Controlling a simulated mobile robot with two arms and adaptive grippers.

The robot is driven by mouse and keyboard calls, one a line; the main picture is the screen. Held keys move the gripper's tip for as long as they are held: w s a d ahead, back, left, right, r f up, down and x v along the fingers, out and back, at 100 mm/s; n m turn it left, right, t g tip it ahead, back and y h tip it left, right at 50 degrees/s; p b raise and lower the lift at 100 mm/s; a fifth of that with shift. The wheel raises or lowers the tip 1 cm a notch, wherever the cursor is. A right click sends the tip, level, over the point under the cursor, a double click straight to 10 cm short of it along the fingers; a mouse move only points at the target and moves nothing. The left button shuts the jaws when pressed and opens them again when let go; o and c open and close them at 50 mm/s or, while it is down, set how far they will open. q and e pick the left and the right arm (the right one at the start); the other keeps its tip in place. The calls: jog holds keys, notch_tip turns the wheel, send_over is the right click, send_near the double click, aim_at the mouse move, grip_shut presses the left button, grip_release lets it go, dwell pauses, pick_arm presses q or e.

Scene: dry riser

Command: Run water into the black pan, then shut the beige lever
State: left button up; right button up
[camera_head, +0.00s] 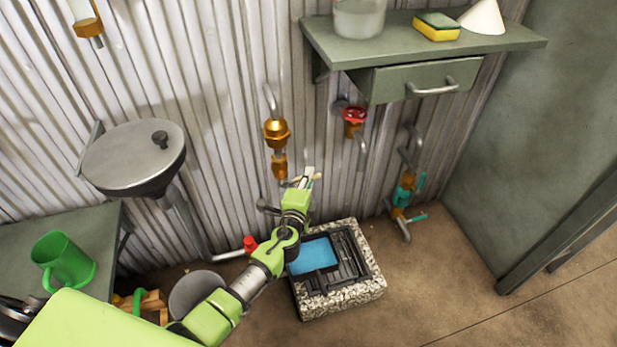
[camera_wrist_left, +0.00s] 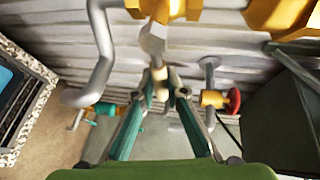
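The black pan (camera_head: 293,267) sits in the stone-edged black grate basin (camera_head: 340,300) on the floor, partly behind my left arm. Its inside shows flat blue, like water. The same blue shows at the left edge of the left wrist view (camera_wrist_left: 5,78). The beige lever (camera_head: 317,177) is at the brass tap low on the wall. In the left wrist view the beige lever (camera_wrist_left: 159,78) lies between the tips of my left gripper (camera_wrist_left: 166,90). The fingers stand apart, with a small gap showing beside the lever. No falling stream can be made out. My right gripper is not in view.
A red-wheel valve (camera_head: 354,116) and a teal-handled valve (camera_head: 405,190) are to the right. A red-ended pipe (camera_head: 250,243) is left of the basin. A round metal sink (camera_head: 135,160), a green mug (camera_head: 65,262) and a grey bucket (camera_head: 190,292) stand left. Floor at right is clear.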

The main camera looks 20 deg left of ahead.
pick_arm(q)
jog(key=shift+o, duration=1)
jog(key=shift+f, duration=0.1)
jog(key=shift+s, duration=0.1)
jog(key=s+d+r, duration=0.1)
jog(key=s+r, duration=0.1)
jog(key=s, duration=0.9)
jog(key=shift+s, duration=0.3)
jog(key=shift+r, duration=0.1)
